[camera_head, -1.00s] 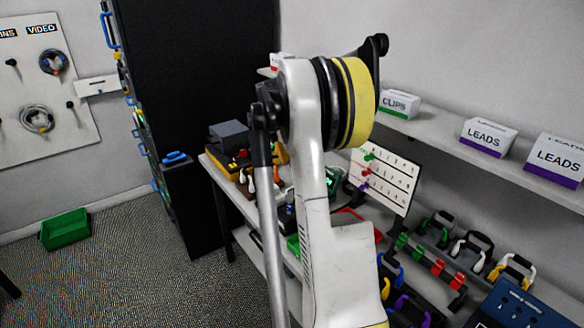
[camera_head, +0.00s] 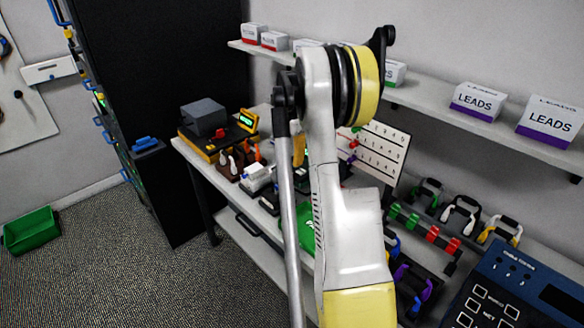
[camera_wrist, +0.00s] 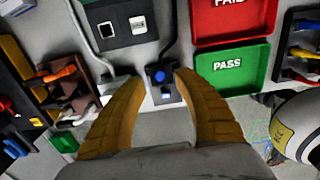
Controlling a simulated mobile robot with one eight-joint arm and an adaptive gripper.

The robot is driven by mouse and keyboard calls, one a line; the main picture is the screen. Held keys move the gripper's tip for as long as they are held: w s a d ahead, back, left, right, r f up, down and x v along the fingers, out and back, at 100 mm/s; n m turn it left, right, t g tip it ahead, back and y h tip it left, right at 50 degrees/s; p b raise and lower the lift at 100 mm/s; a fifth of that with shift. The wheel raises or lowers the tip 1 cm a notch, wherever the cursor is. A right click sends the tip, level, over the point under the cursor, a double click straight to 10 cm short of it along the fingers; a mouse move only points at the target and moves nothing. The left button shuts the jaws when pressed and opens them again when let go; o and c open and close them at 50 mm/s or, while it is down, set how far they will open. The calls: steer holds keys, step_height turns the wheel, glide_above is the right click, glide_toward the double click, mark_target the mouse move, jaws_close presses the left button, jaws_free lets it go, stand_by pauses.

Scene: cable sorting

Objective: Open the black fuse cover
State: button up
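My gripper (camera_wrist: 160,82) is open and empty in the wrist view, its two yellow-brown fingers apart above the bench. Between and just beyond the fingertips is a small grey unit with a blue round knob on a dark patch (camera_wrist: 159,75). I cannot tell whether that dark patch is the black fuse cover, and no other part is clearly the cover. A dark box with a white socket (camera_wrist: 122,27) lies beyond it. In the head view my arm hides the gripper and part of the bench.
Green PASS (camera_wrist: 232,66) and red FAIL (camera_wrist: 232,18) trays lie right of the fingers. In the head view, a shelf with LEADS boxes (camera_head: 477,101) runs above the bench, and a blue panel (camera_head: 515,285) sits at lower right.

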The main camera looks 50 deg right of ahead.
steer(key=shift+f, duration=1.45)
jaws_close()
